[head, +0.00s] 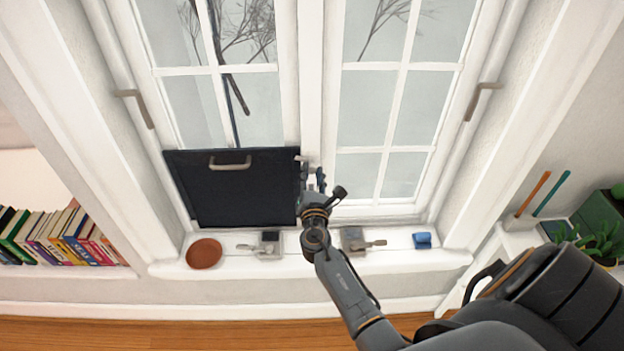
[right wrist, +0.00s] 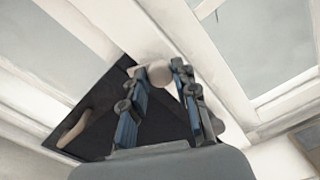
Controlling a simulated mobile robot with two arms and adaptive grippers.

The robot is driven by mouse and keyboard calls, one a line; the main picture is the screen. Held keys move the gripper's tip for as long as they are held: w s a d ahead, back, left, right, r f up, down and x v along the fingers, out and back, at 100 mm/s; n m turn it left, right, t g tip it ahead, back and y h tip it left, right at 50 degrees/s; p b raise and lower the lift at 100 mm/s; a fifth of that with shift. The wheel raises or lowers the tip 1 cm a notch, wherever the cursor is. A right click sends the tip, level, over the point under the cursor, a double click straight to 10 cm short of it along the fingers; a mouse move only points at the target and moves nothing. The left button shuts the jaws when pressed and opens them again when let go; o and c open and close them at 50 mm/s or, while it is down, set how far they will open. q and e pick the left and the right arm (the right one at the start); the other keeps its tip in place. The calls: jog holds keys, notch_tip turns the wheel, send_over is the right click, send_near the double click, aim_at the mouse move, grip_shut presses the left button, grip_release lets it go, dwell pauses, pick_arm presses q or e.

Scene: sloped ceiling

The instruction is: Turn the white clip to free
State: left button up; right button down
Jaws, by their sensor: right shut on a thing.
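The white clip (right wrist: 160,74) is a small pale rounded piece at the middle window post, by the upper right corner of a dark panel. My right gripper (head: 313,178) reaches up to this post. In the right wrist view its two fingers (right wrist: 162,82) are closed in around the clip, with the clip at the fingertips. The clip's far side and exact turn are hidden. The dark panel (head: 235,198) with a pale handle (head: 230,162) stands upright against the lower left window. My left gripper is not in view.
On the white sill (head: 300,264) are a brown disc (head: 204,253), a left metal latch (head: 267,244), a right metal latch (head: 355,240) and a blue block (head: 422,240). Books (head: 60,238) stand at left. A plant (head: 590,240) stands at right.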

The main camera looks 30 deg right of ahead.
jog(key=m+b, duration=0.1)
jog(key=m, duration=0.1)
jog(key=m+b, duration=0.2)
jog(key=m, duration=0.1)
jog(key=m+b, duration=0.2)
jog(key=shift+f, duration=0.3)
jog(key=m+b, duration=0.3)
jog(key=m, duration=0.2)
jog(key=shift+d+r+m+b, duration=0.1)
jog(key=shift+m+b, duration=0.2)
jog(key=c, duration=1)
grip_release()
jog(key=shift+c, duration=0.2)
